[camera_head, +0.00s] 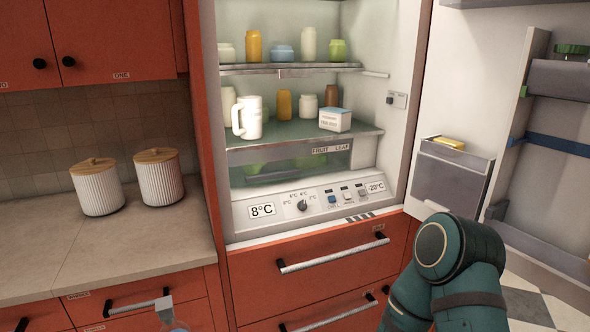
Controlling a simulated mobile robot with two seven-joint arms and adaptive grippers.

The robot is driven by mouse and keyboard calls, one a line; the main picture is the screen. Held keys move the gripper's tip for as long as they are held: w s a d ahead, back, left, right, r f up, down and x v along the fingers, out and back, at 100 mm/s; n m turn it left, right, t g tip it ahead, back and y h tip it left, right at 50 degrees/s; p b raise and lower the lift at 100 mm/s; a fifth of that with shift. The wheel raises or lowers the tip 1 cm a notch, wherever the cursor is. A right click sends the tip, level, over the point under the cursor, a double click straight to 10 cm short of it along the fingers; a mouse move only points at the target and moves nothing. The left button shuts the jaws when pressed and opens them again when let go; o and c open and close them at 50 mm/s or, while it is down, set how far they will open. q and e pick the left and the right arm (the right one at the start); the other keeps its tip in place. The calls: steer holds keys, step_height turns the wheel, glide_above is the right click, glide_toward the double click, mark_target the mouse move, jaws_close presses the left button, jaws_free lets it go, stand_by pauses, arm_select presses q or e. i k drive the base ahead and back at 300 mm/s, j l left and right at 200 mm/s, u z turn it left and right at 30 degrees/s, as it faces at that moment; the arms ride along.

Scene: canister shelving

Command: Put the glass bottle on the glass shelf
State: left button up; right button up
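The open fridge has a greenish glass shelf (290,132) in its middle and a thinner upper shelf (290,68). A white handled jug (250,118) stands at the front left of the middle shelf, beside a white carton (335,120). I cannot make out a clear glass bottle for certain. A teal link of my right arm shows at the lower right.
Several jars stand on both shelves. The fridge door is swung open at right, with a door bin (452,180) holding a yellow item. Two ribbed canisters (97,188) stand on the left counter (140,240). The front right of the middle shelf has some free room.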

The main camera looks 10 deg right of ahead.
mark_target(290, 134)
steer(key=i+l+u, duration=0.25)
steer(key=i+l, duration=0.2)
steer(key=l, duration=0.25)
steer(key=i+l+u, duration=0.15)
steer(key=l, duration=0.2)
